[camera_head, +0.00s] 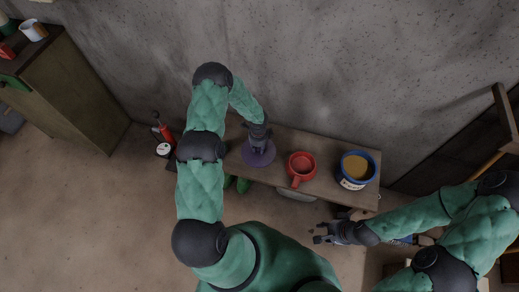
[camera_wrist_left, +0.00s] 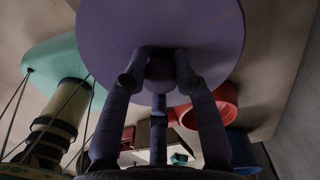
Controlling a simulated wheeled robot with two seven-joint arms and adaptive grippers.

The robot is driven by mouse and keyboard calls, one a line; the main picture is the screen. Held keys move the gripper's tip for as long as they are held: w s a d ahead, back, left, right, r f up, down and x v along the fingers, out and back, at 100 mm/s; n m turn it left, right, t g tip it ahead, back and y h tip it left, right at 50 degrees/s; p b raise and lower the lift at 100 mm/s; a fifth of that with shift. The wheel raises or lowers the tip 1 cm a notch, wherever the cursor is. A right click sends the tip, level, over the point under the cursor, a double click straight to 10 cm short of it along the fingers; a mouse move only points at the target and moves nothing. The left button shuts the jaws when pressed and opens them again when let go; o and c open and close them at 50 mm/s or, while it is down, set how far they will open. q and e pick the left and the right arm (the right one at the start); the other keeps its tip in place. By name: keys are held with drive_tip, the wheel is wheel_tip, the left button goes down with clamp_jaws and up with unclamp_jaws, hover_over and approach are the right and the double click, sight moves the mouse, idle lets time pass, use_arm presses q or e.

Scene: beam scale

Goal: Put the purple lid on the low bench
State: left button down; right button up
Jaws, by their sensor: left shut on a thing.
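The purple lid (camera_head: 259,157) is a flat round disc at the left part of the low wooden bench (camera_head: 328,182). My left gripper (camera_head: 258,143) is above it. In the left wrist view, the fingers (camera_wrist_left: 160,78) are closed around the knob of the lid (camera_wrist_left: 160,25). I cannot tell whether the lid touches the bench top or is held just above it. My right gripper (camera_head: 321,234) is in front of the bench, open and empty, apart from everything on it.
A blue pot (camera_head: 357,168) with orange-brown contents stands further right. A red bottle (camera_head: 165,133) and a white-topped can (camera_head: 163,150) are left of the bench. A concrete wall (camera_head: 330,70) runs behind.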

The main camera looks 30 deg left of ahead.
use_arm(q)
drive_tip(key=w+f, duration=0.1)
drive_tip(key=w+a+f+b, duration=0.1)
drive_tip(key=f, duration=0.1)
drive_tip(key=w+f, duration=0.1)
drive_tip(key=shift+w+a+f, duration=0.1)
drive_tip(key=shift+a+f, duration=0.05)
drive_tip(key=shift+a, duration=0.1)
wheel_tip(320, 180, down, 3)
drive_tip(key=shift+r+b, duration=0.1)
drive_tip(key=shift+b, duration=0.55)
drive_tip(key=c, duration=1)
unclamp_jaws()
drive_tip(key=shift+o, duration=0.2)
